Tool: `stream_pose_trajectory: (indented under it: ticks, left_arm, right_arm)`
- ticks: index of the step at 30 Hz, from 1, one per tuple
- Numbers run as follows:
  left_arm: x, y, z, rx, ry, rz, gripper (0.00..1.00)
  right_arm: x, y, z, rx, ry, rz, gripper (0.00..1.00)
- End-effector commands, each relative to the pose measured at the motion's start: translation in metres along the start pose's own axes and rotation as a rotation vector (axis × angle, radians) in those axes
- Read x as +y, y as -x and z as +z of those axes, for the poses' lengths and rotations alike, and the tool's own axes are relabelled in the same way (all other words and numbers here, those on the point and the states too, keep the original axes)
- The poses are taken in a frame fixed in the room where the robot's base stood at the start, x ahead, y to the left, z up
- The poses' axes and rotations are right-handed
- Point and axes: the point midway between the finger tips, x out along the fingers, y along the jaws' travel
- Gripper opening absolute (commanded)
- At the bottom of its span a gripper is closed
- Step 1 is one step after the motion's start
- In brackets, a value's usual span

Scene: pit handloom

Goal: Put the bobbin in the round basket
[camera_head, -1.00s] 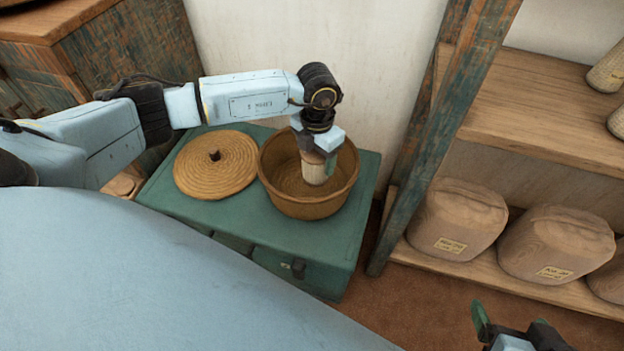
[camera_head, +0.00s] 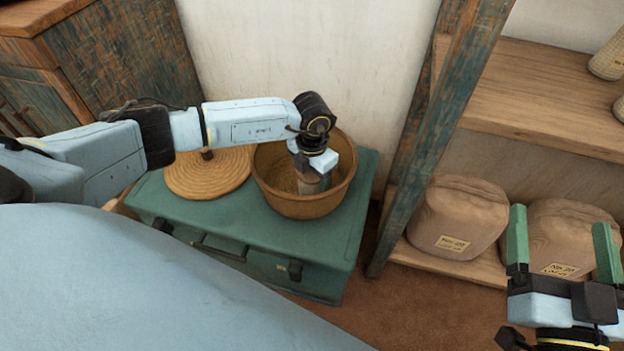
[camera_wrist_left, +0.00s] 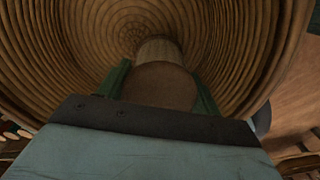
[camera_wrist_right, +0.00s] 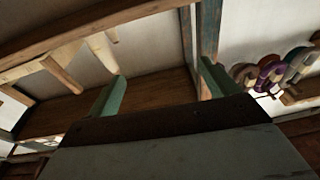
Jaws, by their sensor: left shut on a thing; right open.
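The round basket (camera_head: 300,204) is a brown coiled bowl standing open on a green chest. The bobbin (camera_head: 307,186) is pale and cylindrical, held inside the basket's mouth. My left gripper (camera_head: 313,180) is shut on the bobbin and points down into the basket. In the left wrist view the bobbin (camera_wrist_left: 160,85) sits between the green fingers, with the coiled basket wall (camera_wrist_left: 80,40) around it. I cannot tell whether the bobbin touches the basket floor. My right gripper (camera_head: 560,245) is open and empty in front of the lower shelf.
The round woven lid (camera_head: 205,178) lies on the green chest (camera_head: 230,228) left of the basket. A wooden post (camera_head: 425,130) stands right of the chest. Labelled sacks (camera_head: 458,215) fill the lower shelf, with cones (camera_head: 608,58) on the upper shelf.

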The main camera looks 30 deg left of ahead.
Motion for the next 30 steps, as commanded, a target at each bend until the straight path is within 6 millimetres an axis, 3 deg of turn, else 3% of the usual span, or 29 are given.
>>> stream_pose_trajectory:
  ticks: [6,20,21,26,30]
  left_arm:
    - [0.000,-0.008,0.000,-0.002,0.000,0.000,0.39]
    - [0.000,-0.011,0.000,-0.001,0.000,0.000,0.39]
    - [0.000,-0.011,0.000,0.000,0.000,0.000,0.67]
    - [0.000,-0.011,0.000,0.000,0.000,0.000,0.86]
    - [0.000,-0.011,0.000,0.000,0.000,0.000,0.86]
  right_arm:
    - [-0.003,0.000,-0.016,0.097,-0.004,-0.007,0.86]
    - [-0.004,0.001,-0.022,0.136,-0.006,-0.009,0.86]
    - [-0.004,0.001,-0.023,0.142,-0.006,-0.010,0.86]
    - [-0.004,0.001,-0.023,0.140,-0.006,-0.010,0.86]
    - [-0.004,0.001,-0.023,0.140,-0.006,-0.010,0.86]
